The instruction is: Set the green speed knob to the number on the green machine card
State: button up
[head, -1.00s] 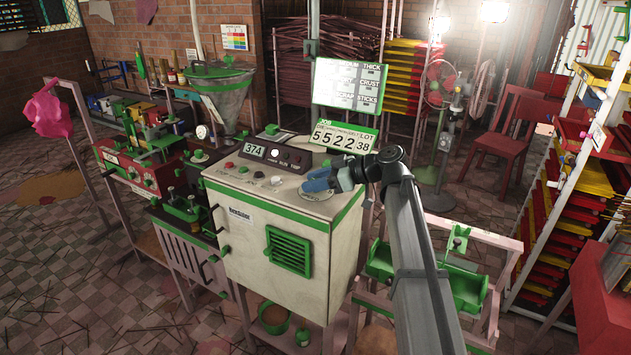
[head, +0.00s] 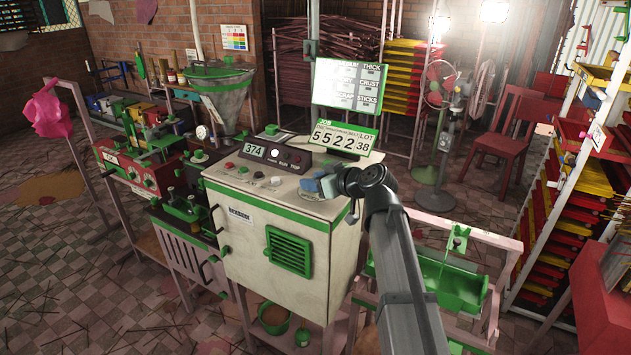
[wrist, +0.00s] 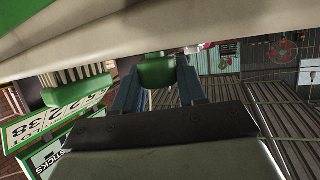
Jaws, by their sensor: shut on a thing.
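The green machine (head: 245,245) is a cream cabinet with green trim. Its display (head: 255,151) reads 374. A green-edged card (head: 343,139) behind the panel reads JOB 5522 and LOT 38; its small print is too small to read. My gripper (head: 316,187) is at the right end of the cabinet top and hides the knob there in the head view. In the wrist view, my blue-grey fingers (wrist: 157,88) stand on both sides of a green knob (wrist: 157,70) and are shut on it. The knob's scale is not readable.
A white board (head: 348,84) with several labels stands above the card. A second red machine (head: 135,175) with green clamps is at the left. A green trough (head: 450,285) on a pink frame stands right of the cabinet. A shelf rack fills the right edge.

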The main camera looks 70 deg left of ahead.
jog(key=shift+s+m+t+y, duration=0.1)
jog(key=shift+m+t+y, duration=0.2)
jog(key=shift+m+t, duration=0.35)
jog(key=shift+t, duration=0.25)
jog(key=o, duration=1)
jog(key=shift+c, duration=0.2)
jog(key=shift+d, duration=0.1)
jog(key=v, duration=1.3)
jog(key=shift+d, duration=0.35)
